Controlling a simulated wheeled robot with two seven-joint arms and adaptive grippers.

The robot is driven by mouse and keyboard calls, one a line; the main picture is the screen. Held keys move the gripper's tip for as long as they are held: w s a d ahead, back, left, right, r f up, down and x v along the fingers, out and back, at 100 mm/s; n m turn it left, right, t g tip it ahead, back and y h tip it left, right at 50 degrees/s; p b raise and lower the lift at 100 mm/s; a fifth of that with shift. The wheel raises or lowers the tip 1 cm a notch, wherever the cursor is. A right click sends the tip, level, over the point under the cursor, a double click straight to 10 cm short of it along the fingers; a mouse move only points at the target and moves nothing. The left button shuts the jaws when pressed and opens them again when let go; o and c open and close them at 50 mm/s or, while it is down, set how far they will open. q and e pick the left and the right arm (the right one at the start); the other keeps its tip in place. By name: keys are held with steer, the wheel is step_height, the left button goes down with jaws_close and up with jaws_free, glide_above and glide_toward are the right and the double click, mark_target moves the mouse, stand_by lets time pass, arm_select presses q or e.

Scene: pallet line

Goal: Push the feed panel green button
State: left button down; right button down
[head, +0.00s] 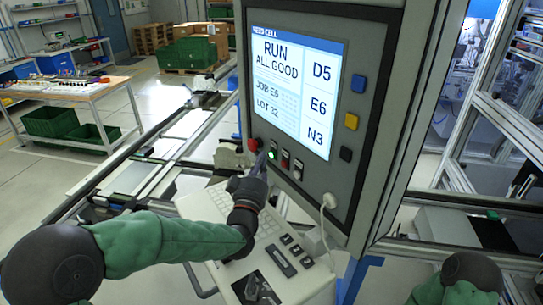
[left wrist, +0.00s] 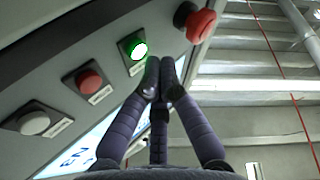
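The green button (head: 272,154) is on the lower edge of the grey feed panel (head: 376,85), below the screen. It is lit bright green in the left wrist view (left wrist: 138,50). My left gripper (head: 264,160) is at the panel just left of the button; its fingertips are together and hold nothing. In the left wrist view the fingertips (left wrist: 164,66) are close beside the button at its lower right; I cannot tell whether they touch it. The screen (head: 295,85) reads RUN, ALL GOOD. My right gripper is not in view.
A red mushroom button (head: 254,145) is left of the green one; a red button (head: 285,160) and a white button (head: 298,170) are to its right. Blue, yellow and black buttons line the panel's right side. A keyboard (head: 232,212) lies on a shelf below.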

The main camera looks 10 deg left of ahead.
arm_select(q)
steer(key=s+a+b, duration=0.2)
steer(key=s+a, duration=0.1)
steer(key=shift+s+a, duration=0.25)
steer(key=shift+a, duration=0.05)
stand_by(0.7)
